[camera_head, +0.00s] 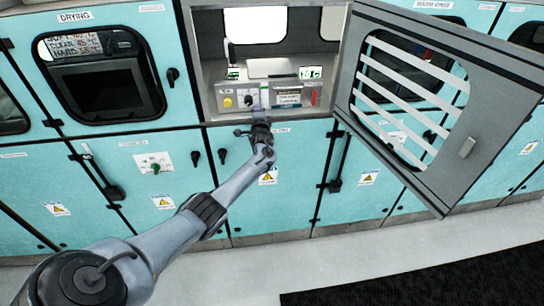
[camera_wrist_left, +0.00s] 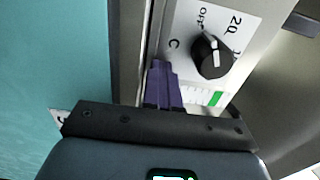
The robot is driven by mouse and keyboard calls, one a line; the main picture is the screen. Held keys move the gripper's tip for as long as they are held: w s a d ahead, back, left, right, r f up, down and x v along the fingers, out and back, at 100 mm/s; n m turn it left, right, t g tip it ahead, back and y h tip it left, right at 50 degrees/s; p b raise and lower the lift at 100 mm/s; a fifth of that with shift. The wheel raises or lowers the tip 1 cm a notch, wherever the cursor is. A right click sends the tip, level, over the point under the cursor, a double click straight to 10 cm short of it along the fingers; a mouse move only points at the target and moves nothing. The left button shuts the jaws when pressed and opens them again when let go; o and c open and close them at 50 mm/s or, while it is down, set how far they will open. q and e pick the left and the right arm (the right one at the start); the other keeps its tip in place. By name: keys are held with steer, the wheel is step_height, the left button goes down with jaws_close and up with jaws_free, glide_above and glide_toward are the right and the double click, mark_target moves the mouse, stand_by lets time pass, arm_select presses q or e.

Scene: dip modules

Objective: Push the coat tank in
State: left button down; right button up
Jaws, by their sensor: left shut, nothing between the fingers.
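My left gripper (camera_head: 262,103) reaches up from the lower left to the front of an open compartment in the head view. Its purple fingers also show in the left wrist view (camera_wrist_left: 165,85); they are shut with nothing between them. They are close to the metal control panel (camera_head: 238,89), just beside a black knob (camera_wrist_left: 211,56) marked OFF. I cannot tell whether they touch the panel. No part is clearly readable as the coat tank; a grey flat-topped unit (camera_head: 272,67) sits inside the compartment, behind the panel. My right gripper is not in view.
A grey slatted door (camera_head: 465,146) stands open to the right of the compartment. A yellow button (camera_head: 227,102) and a red handle (camera_head: 313,96) are on the front panel. A closed DRYING cabinet (camera_head: 104,72) is at left.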

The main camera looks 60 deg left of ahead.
arm_select(q)
steer(key=shift+a, duration=0.55)
steer(key=shift+f, duration=0.15)
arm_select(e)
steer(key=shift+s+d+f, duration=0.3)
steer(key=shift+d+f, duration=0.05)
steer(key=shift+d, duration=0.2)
arm_select(q)
steer(key=shift+d+f, duration=0.1)
steer(key=shift+f, duration=0.05)
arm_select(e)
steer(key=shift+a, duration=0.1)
